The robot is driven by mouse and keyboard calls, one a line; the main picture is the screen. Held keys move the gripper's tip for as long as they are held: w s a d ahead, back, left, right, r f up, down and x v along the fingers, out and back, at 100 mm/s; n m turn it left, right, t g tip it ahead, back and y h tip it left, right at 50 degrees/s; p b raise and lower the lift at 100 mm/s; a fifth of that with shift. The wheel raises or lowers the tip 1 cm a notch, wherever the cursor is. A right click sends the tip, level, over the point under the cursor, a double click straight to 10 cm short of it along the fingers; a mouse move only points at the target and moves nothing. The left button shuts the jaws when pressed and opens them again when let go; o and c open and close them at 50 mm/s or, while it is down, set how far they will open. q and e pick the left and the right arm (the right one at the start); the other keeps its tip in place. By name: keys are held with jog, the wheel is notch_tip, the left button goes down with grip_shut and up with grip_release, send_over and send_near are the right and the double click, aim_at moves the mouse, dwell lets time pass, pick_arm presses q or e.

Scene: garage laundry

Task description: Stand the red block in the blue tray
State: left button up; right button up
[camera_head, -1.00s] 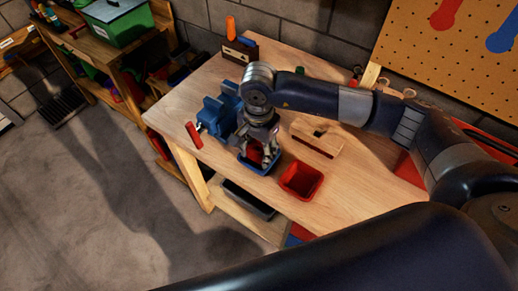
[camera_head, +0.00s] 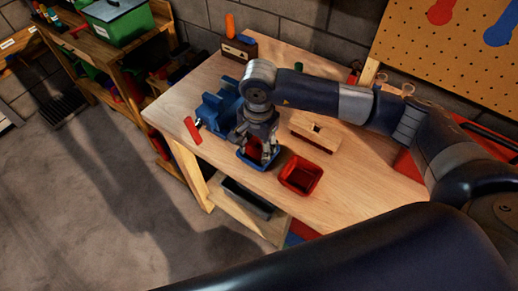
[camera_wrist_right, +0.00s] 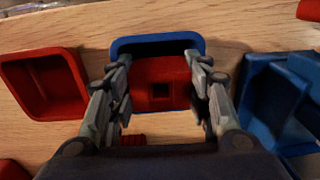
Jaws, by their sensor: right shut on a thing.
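The red block (camera_wrist_right: 158,72) is between the fingers of my right gripper (camera_head: 255,146), which is shut on it. In the right wrist view the block has a dark square hole in its face, and the fingers of my right gripper (camera_wrist_right: 160,98) flank it on both sides. The blue tray (camera_wrist_right: 156,42) is beneath and around the block; in the head view its rim (camera_head: 262,167) shows under the fingers. I cannot tell whether the block touches the tray floor. My left gripper is not in view.
A red tray (camera_head: 301,175) stands right of the blue tray near the bench's front edge. A blue vise (camera_head: 217,111) with a red handle (camera_head: 192,130) is to the left. A wooden block (camera_head: 316,132) lies behind. The right front of the bench is clear.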

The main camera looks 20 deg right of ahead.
aim_at(257, 155)
jog(key=o, duration=0.9)
jog(key=shift+s+f+g, duration=0.15)
jog(key=shift+s+f, duration=0.2)
jog(key=shift+f, duration=0.3)
jog(key=shift+s+f+g, duration=0.15)
jog(key=shift+s+f, duration=0.2)
jog(key=shift+f, duration=0.25)
jog(key=shift+o, duration=0.8)
jog(key=shift+w+a+f, duration=0.15)
jog(key=shift+w+f, duration=0.05)
jog(key=shift+w, duration=0.15)
jog(key=shift+o, duration=0.6)
jog(key=shift+w+f, duration=0.1)
jog(key=shift+w, duration=0.15)
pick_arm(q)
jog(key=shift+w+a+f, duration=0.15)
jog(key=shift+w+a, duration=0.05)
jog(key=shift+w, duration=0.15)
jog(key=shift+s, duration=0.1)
pick_arm(e)
jog(key=shift+s+r, duration=0.15)
jog(key=shift+r, duration=0.05)
jog(key=shift+c, duration=0.5)
